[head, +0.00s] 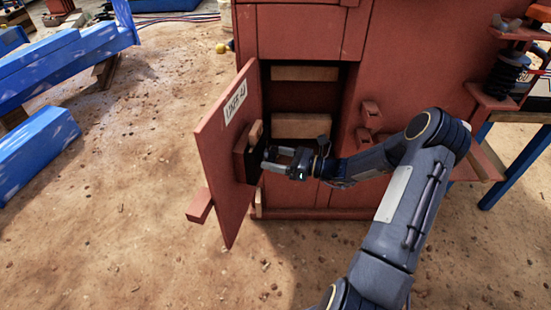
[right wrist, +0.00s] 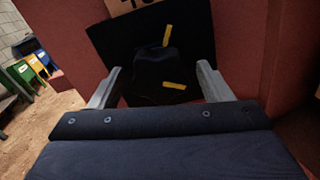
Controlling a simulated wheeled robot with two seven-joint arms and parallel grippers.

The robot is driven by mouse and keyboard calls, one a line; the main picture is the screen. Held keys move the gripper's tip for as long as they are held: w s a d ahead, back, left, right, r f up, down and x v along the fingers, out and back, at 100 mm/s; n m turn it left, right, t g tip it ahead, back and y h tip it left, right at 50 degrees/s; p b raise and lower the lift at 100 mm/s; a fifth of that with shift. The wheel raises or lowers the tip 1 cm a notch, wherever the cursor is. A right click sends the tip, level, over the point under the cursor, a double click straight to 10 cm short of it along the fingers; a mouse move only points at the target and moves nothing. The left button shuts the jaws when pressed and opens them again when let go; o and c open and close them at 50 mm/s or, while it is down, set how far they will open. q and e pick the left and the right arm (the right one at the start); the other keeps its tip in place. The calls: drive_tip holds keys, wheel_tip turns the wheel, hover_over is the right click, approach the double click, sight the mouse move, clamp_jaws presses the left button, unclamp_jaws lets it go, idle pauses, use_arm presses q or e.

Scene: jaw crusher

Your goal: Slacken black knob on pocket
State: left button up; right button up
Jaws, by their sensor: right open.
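The black knob (right wrist: 160,66) carries two yellow marks and sits in front of a black plate (right wrist: 112,38) in the right wrist view. My right gripper (right wrist: 160,86) is open, with one finger on each side of the knob; contact cannot be told. In the head view my right gripper (head: 268,160) reaches left to the black face of the pocket (head: 240,150), a red box on the open red door (head: 222,150). The knob is hard to make out there. My left gripper is out of view.
The red machine (head: 415,55) stands behind, with an open compartment (head: 305,100) beside the door. A red handle (head: 199,206) sticks out of the door. Blue beams (head: 65,55) lie at left; sandy ground (head: 130,210) is free in front.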

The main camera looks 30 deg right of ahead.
drive_tip(key=shift+c, duration=0.4)
drive_tip(key=c, duration=0.9)
drive_tip(key=shift+n, duration=0.4)
drive_tip(key=n+b, duration=0.1)
drive_tip(key=n, duration=0.2)
drive_tip(key=shift+f+n+b, duration=0.1)
drive_tip(key=shift+n+b, duration=0.2)
drive_tip(key=n+b, duration=0.2)
drive_tip(key=n, duration=0.2)
drive_tip(key=shift+d+n, duration=0.1)
drive_tip(key=shift+n, duration=0.2)
drive_tip(key=n+b, duration=0.3)
drive_tip(key=n, duration=0.1)
drive_tip(key=shift+w+b, duration=0.1)
drive_tip(key=shift+b, duration=0.3)
drive_tip(key=shift+n+b, duration=1.5)
drive_tip(key=shift+n, duration=0.5)
drive_tip(key=shift+r, duration=0.2)
